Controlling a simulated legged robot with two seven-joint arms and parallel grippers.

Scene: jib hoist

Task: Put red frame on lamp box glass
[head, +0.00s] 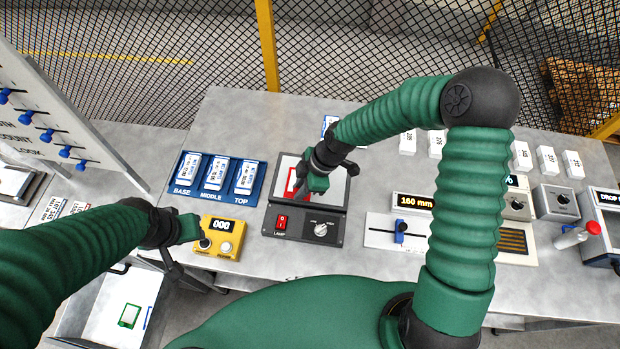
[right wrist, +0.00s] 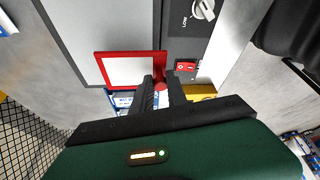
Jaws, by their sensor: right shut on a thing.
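The red frame (head: 290,182) is at the left part of the lamp box glass (head: 336,188) in the head view. In the right wrist view, the red frame (right wrist: 130,54) lies across the pale glass (right wrist: 110,25), near one edge. My right gripper (right wrist: 162,84) is shut on the frame's red tab. Whether the frame touches the glass or hovers just above it, I cannot tell. The lamp box (head: 300,237) has a red lamp switch and a knob on its front panel. My left gripper (head: 198,236) is at the yellow counter box; its fingers are mostly hidden.
The yellow counter box (head: 220,240) reads 000. A blue rack (head: 260,166) with white blocks stands left of the lamp box. A slider gauge (head: 380,232) is to its right. A green frame (head: 128,315) lies in the tray (head: 100,318) at lower left.

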